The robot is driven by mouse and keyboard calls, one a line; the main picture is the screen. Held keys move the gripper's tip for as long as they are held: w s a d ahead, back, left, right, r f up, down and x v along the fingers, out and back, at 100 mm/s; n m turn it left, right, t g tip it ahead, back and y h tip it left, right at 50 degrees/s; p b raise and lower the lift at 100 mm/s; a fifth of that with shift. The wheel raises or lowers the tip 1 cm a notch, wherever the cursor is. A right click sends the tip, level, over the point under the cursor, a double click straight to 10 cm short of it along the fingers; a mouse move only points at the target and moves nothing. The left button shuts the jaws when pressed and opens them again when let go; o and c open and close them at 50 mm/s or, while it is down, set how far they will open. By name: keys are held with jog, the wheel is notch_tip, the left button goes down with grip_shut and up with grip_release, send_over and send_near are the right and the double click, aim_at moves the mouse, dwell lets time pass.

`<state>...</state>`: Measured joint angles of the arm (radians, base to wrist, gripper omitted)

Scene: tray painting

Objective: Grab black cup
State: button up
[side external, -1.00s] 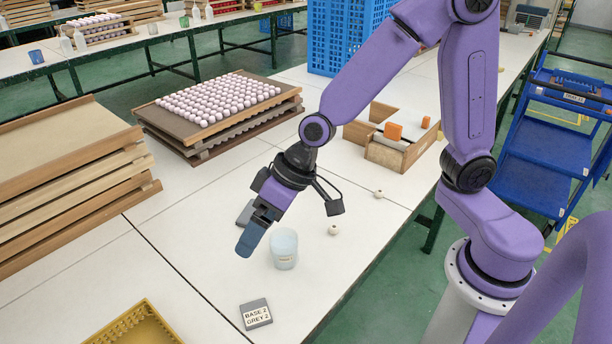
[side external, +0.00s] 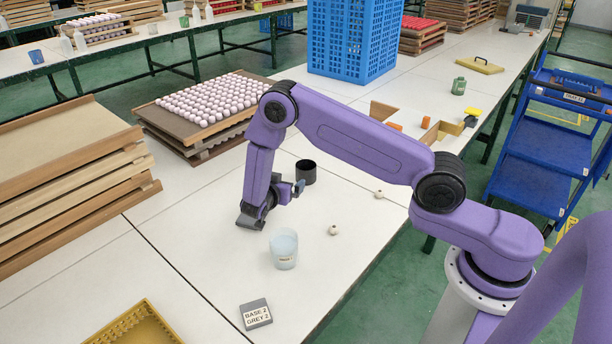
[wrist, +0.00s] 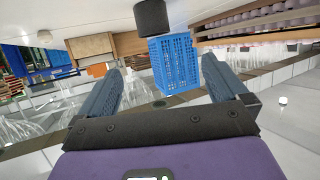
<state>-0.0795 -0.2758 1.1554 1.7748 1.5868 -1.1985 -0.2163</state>
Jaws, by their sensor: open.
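The black cup (side external: 306,173) stands upright on the white table, just beyond my gripper in the side view. In the wrist view, which is upside down, the black cup (wrist: 152,17) shows near the top edge, ahead of the fingers and between them sideways. My gripper (side external: 298,188) is held low and roughly level, with its blue-grey fingers pointing toward the cup. In the wrist view my gripper (wrist: 162,66) is open, with nothing between its fingers. Whether a finger touches the cup is hard to tell from the side.
A pale translucent cup (side external: 284,250) stands in front of my gripper. Small round knobs (side external: 334,230) lie to the right. A tray of pale balls (side external: 180,130) is behind left; a blue crate (side external: 350,40) stands farther back. A label block (side external: 256,314) lies at the front.

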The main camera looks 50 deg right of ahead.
send_near(309, 165)
jog(key=shift+x, duration=2.2)
jog(key=shift+w, duration=0.1)
jog(key=c, duration=1.1)
